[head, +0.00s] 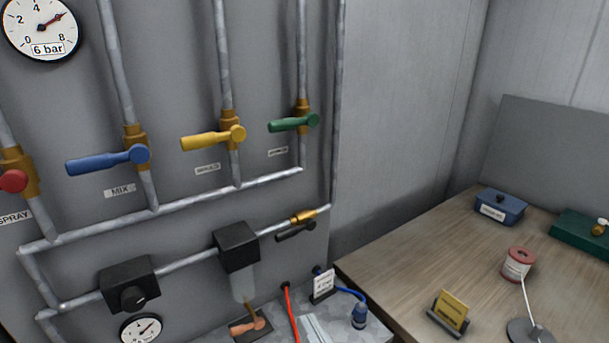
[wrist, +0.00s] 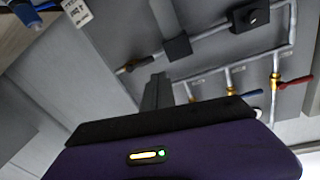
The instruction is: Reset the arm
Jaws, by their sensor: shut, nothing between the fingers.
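In the wrist view my gripper (wrist: 157,88) shows as narrow dark fingers beyond my purple and black wrist housing. The fingers look closed together, with nothing held between them. The wrist view is turned over, with the pipe panel behind the fingers. The fingers are seen against the grey panel and appear apart from the valves. My arm and gripper do not show in the head view.
The grey panel carries red (head: 13,181), blue (head: 108,160), yellow (head: 213,138) and green (head: 293,122) valve handles, all roughly level. A black lever (head: 296,231) sits lower. A wooden bench (head: 400,258) at right holds a blue box (head: 500,207), a spool (head: 517,264) and a yellow card (head: 452,309).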

